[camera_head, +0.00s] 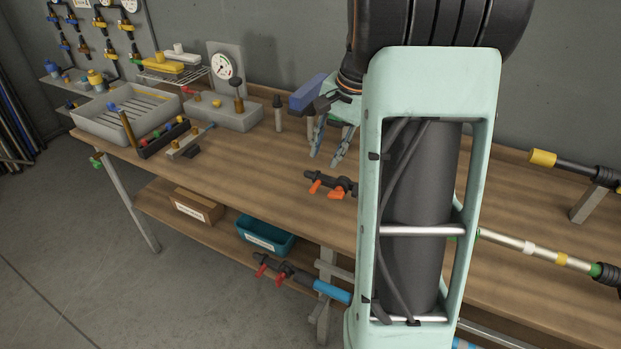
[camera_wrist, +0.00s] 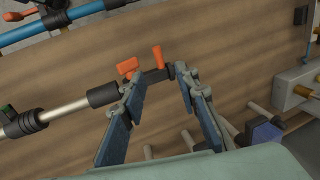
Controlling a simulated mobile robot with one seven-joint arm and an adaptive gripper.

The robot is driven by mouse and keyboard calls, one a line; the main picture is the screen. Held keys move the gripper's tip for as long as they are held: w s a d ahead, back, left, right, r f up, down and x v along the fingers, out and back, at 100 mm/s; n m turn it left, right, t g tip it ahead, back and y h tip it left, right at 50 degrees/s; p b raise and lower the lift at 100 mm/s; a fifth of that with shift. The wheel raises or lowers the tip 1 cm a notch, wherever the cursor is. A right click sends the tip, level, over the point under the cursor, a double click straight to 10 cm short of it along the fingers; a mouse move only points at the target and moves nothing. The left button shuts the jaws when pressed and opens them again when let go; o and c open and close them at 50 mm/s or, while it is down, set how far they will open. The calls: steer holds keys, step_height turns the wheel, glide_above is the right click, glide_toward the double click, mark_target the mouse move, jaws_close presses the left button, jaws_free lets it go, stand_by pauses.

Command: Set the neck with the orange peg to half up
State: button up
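A black fitting with two orange parts (camera_head: 330,186) lies along the middle of the bench, left of my arm. In the wrist view one orange part is a flat tab (camera_wrist: 128,66) and the other is an upright peg (camera_wrist: 157,57) on the black fitting (camera_wrist: 158,75). A black collar and pale pipe (camera_wrist: 70,110) run off to the left there. My gripper (camera_head: 327,158) is above the bench, near the fitting. In the wrist view my gripper (camera_wrist: 158,82) has its fingers spread, the fitting's end showing between the tips. Nothing is held. Contact cannot be told.
A grey block with knobs (camera_head: 224,112), a gauge (camera_head: 224,66) and a grey tray (camera_head: 128,118) stand left. A blue piece (camera_wrist: 264,132) and pegs are close to my right finger.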

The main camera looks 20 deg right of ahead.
mark_target(315, 186)
steer(key=x, duration=1)
steer(key=shift+d+f, duration=0.15)
steer(key=shift+f, duration=0.2)
jaws_close()
